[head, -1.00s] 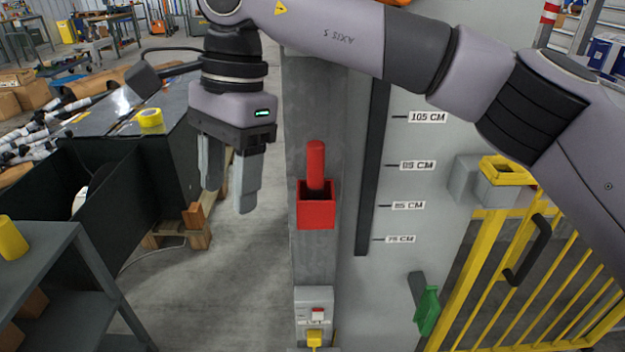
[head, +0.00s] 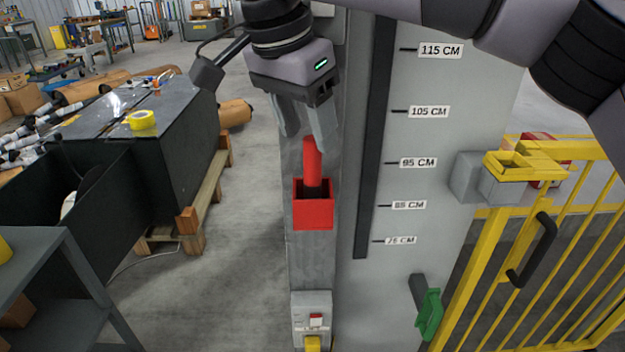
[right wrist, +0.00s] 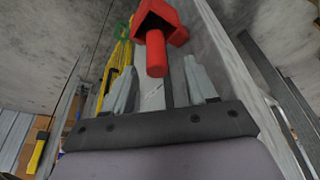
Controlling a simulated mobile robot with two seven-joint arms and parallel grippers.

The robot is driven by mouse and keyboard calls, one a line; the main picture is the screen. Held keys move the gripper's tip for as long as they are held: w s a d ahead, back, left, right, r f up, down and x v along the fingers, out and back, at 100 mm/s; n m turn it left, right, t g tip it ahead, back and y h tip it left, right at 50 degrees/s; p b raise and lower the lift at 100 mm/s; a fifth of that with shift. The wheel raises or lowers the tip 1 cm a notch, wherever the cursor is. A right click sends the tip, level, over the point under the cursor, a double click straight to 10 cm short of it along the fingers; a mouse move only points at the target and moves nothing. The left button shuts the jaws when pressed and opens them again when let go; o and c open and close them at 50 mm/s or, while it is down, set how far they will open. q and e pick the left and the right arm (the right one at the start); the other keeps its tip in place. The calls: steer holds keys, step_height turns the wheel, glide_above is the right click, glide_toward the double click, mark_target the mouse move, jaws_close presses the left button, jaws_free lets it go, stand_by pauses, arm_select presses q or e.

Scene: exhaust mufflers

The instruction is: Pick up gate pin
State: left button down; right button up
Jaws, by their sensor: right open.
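The gate pin (head: 312,160) is a red cylinder standing upright in a red square holder (head: 313,215) on the grey post. My right gripper (head: 303,135) is open and empty, pointing down just above the pin's top. One finger overlaps the pin's upper end in the head view. In the right wrist view the pin (right wrist: 156,55) points toward the gap between the fingers (right wrist: 160,78), with its far end in the red holder (right wrist: 162,20). I cannot tell whether a finger touches it. My left gripper is not in view.
A grey panel with height labels (head: 425,112) stands right of the post. A yellow gate (head: 500,240) with a latch block (head: 520,163) is farther right. A switch box (head: 312,320) sits below the holder. A dark bin (head: 110,185) and grey shelf (head: 50,270) are at left.

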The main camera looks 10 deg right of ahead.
mark_target(312, 138)
steer(key=x, duration=0.4)
steer(key=shift+s+d+f, duration=0.1)
steer(key=shift+d+f, duration=0.1)
steer(key=shift+f, duration=0.2)
jaws_close()
steer(key=shift+r, duration=0.2)
